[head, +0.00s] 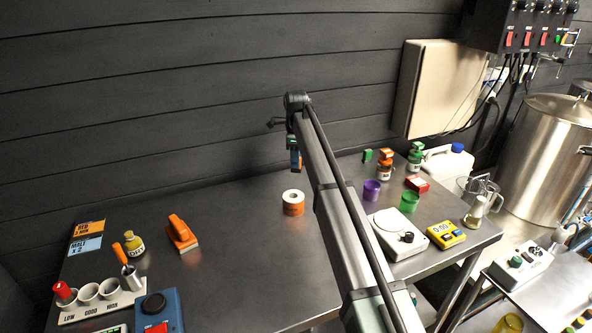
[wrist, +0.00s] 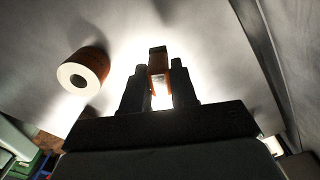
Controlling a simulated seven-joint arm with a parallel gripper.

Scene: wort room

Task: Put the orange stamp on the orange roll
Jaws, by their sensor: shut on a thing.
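The orange roll (head: 293,208) stands upright on the steel table, its white core showing on top. It also shows in the wrist view (wrist: 92,62), left of my fingers. My gripper (head: 295,160) is above the table, behind the roll in the picture and apart from it. In the wrist view my gripper (wrist: 158,85) is shut on a small orange-brown block, which I take as the orange stamp (wrist: 158,58). The stamp's lower face cannot be made out.
An orange-handled tool (head: 181,234) lies to the left. Right of my arm are a purple cup (head: 371,190), a green cup (head: 409,202), an orange-topped jar (head: 386,168) and a white scale (head: 398,240). The table around the roll is clear. A dark wall (head: 180,100) stands behind.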

